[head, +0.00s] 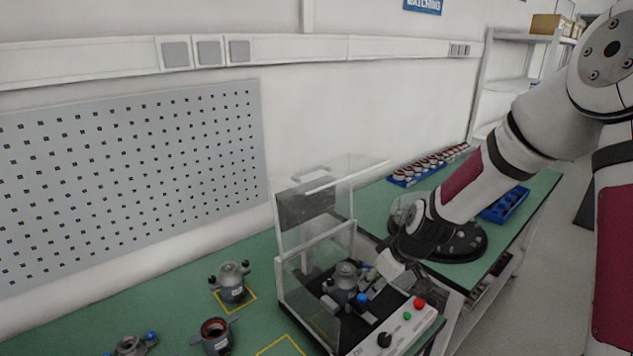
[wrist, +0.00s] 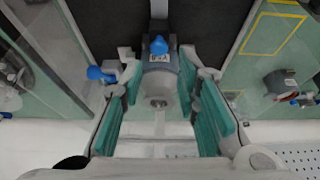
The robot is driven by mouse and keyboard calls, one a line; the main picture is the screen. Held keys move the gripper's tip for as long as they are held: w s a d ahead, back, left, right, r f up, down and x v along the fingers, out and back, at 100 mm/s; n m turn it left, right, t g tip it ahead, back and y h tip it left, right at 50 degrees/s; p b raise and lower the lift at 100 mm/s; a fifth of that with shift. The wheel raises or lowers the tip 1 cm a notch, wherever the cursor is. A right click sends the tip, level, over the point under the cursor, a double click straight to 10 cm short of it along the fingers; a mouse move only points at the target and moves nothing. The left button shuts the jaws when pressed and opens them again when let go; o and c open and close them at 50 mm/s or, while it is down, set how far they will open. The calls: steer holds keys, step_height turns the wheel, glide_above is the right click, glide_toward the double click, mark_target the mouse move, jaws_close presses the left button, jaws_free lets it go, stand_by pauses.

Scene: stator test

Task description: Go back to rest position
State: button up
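A grey stator housing (head: 346,276) with a blue part (head: 362,298) stands inside the clear-walled test box (head: 318,235). The box's clear lid is raised. My gripper (head: 378,268) is at the right of the box, close to the housing. In the wrist view my gripper (wrist: 158,88) is open, with its teal pads on either side of the same housing (wrist: 160,82). Narrow gaps seem to show between pads and housing. Whether a fingertip touches it is hard to tell.
A control panel with buttons (head: 408,322) is at the box's front. Other housings (head: 232,282) (head: 215,336) stand on the green table (head: 180,300) at the left. A blue tray (head: 505,204) and a row of red-and-white parts (head: 428,166) lie on the table behind.

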steer(key=s+d+r+m+t+h, duration=0.1)
steer(key=s+r+m, duration=0.6)
steer(key=s+r, duration=1.7)
steer(key=s+h, duration=0.1)
steer(key=s, duration=0.3)
steer(key=shift+s+r+h, duration=0.3)
steer(key=shift+r, duration=0.1)
